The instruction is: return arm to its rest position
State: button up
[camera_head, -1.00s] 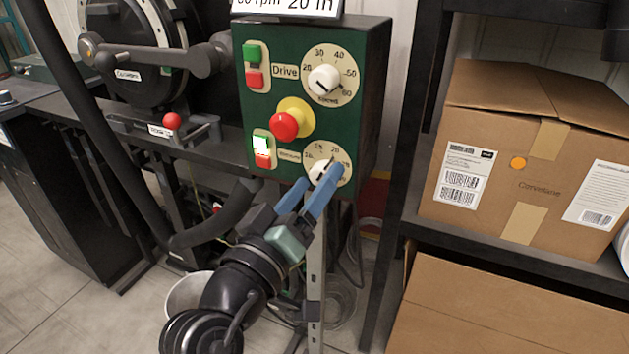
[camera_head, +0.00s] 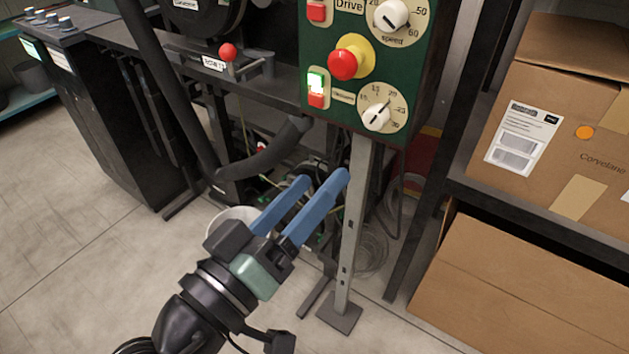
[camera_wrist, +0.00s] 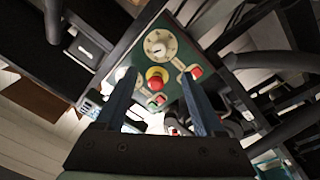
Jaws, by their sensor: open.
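My gripper (camera_head: 325,178) has two blue fingers. The arm reaches in from the bottom of the head view.
The box carries a red stop button (camera_head: 343,65), a speed dial (camera_head: 391,15) and a lit green button (camera_head: 315,82). A shelf with cardboard boxes (camera_head: 570,120) stands at the right. A black hose (camera_head: 265,160) runs left of the fingers. Open floor (camera_head: 80,240) lies at the left.

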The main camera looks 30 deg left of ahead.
jog(key=w+d+r+m+t, duration=0.2)
jog(key=w+d+r, duration=0.15)
jog(key=r, duration=0.45)
jog(key=w+d+r+m+t, duration=0.1)
jog(key=w+d+r+m, duration=0.2)
jog(key=d+r, duration=0.35)
jog(key=s+d+r+m+t, duration=0.1)
jog(key=s+d+r+t, duration=0.25)
jog(key=r, duration=0.55)
jog(key=s+d+r+m+t, duration=0.1)
jog(key=s+d+r+t, duration=0.2)
jog(key=r, duration=0.6)
notch_tip(320, 180, up, 30)
jog(key=w+g+y+p, duration=0.1)
jog(key=p, duration=3)
jog(key=shift+d, duration=0.2)
